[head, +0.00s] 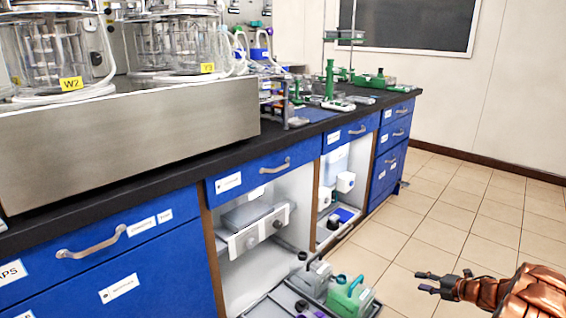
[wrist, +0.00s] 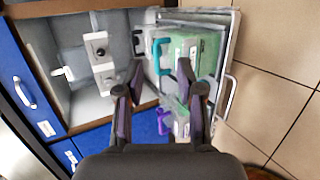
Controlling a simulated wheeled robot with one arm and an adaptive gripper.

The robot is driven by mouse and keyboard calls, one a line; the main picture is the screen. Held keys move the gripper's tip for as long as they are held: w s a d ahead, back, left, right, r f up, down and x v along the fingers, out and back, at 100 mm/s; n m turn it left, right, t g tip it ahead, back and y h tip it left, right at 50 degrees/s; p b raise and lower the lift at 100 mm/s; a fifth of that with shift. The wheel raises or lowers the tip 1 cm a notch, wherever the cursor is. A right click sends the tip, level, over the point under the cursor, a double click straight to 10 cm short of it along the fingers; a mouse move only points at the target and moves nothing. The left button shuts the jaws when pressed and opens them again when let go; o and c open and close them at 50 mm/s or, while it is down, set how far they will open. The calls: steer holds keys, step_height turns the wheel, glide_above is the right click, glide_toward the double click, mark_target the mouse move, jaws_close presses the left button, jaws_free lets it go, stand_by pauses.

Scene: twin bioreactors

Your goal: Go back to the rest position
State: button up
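My gripper (head: 437,284) is at the lower right of the head view, out over the tiled floor beside the pulled-out tray. In the wrist view my gripper (wrist: 160,80) has its two dark fingers spread apart, with nothing between them. Beyond the fingers, the tray (wrist: 226,62) holds a green container (wrist: 208,48) with a teal handle and a paler container beside it. The green container (head: 350,298) also shows in the head view, left of my gripper and apart from it.
The blue lab bench (head: 115,270) with open cupboards runs along the left. Glass bioreactor vessels (head: 50,50) labelled W2 and Y3 stand on it behind a steel panel (head: 130,140). Green lab equipment (head: 330,85) stands farther along. The tiled floor (head: 450,215) on the right is clear.

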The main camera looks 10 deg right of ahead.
steer(key=w+r+m+h+p, duration=0.3)
steer(key=w+r+p, duration=0.15)
steer(key=r, duration=0.65)
steer(key=w+r+m+h+p, duration=0.3)
steer(key=w+r, duration=0.2)
steer(key=r, duration=0.7)
steer(key=s+a+r+m+g+h+p, duration=0.1)
steer(key=s+a+r+m+h+p, duration=0.2)
steer(key=r, duration=0.6)
steer(key=s+a+r+m+g+h+p, duration=0.1)
steer(key=a+r+m+p, duration=0.35)
steer(key=r, duration=0.55)
steer(key=s+a+r+m+g+y+p, duration=0.1)
steer(key=s+a+r+m+g+p, duration=0.2)
steer(key=s+a, duration=0.9)
steer(key=s+a+r+m+g+y+p, duration=0.2)
steer(key=s+a+r+p, duration=0.6)
steer(key=s, duration=1)
steer(key=s+a+r+m+g+y+p, duration=0.2)
steer(key=s+a+r+m+g+p, duration=0.3)
steer(key=s+a, duration=1)
steer(key=shift+s+a+r+g+p, duration=0.15)
steer(key=shift+a+g+p, duration=0.35)
steer(key=shift+p, duration=0.5)
